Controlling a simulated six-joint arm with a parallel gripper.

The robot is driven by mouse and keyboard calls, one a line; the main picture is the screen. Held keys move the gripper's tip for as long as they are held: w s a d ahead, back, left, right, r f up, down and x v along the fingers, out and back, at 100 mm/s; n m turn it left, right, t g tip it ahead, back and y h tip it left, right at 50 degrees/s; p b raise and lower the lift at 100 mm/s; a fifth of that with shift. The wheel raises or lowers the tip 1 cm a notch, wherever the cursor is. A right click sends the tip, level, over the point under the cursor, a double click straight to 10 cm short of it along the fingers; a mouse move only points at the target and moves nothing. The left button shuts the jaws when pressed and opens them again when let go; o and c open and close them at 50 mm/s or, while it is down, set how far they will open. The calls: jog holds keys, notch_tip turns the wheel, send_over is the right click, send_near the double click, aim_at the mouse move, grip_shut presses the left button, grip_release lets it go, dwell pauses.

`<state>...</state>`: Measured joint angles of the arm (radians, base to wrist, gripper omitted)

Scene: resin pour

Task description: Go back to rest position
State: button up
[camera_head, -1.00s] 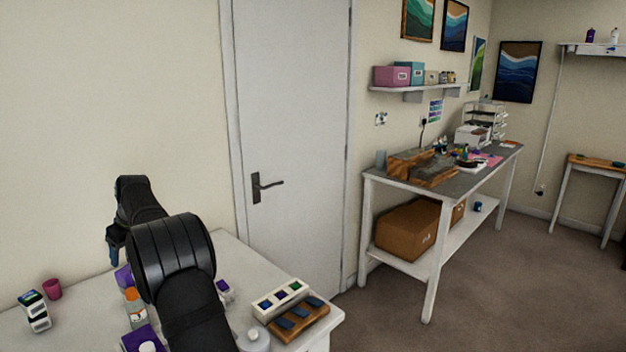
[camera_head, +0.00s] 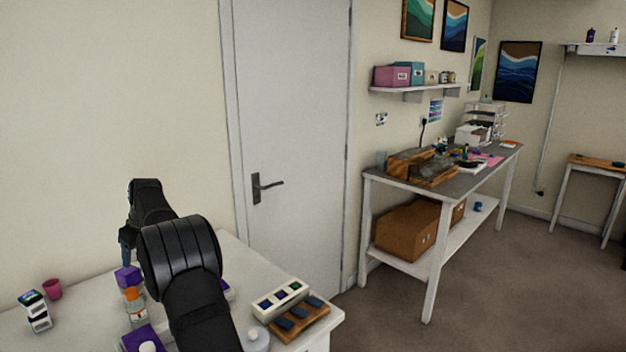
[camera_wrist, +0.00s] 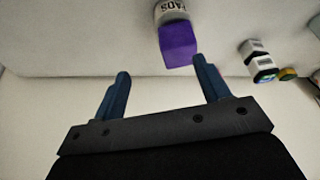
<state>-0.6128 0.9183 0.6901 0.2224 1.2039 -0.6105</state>
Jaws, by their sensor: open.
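My gripper (camera_wrist: 162,84) is open in the wrist view, its two blue fingers spread apart with nothing between them. In the head view my gripper (camera_head: 126,250) hangs over the white worktop, partly hidden by my black arm. A purple block (camera_wrist: 179,44) lies beyond the fingertips in the wrist view, with a white cylinder marked with letters behind it. In the head view the purple block (camera_head: 128,277) stands just below my gripper, above an orange-and-clear bottle (camera_head: 134,303). Whether block and bottle touch is hard to tell.
A grey door (camera_head: 290,130) and a workbench (camera_head: 434,268) stand beyond.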

jog(key=w+d+r, duration=0.1)
jog(key=d+r, duration=0.6)
jog(key=r, duration=0.2)
jog(key=s+a+m, duration=0.1)
jog(key=s+a, duration=0.6)
jog(key=s, duration=0.5)
jog(key=s+a+m, duration=0.1)
jog(key=s+a, duration=0.7)
jog(key=s, duration=0.5)
jog(key=shift+f+m+t+h, duration=0.3)
jog(key=shift+f+m+t, duration=0.1)
jog(key=shift+f, duration=0.05)
jog(key=shift+s, duration=0.1)
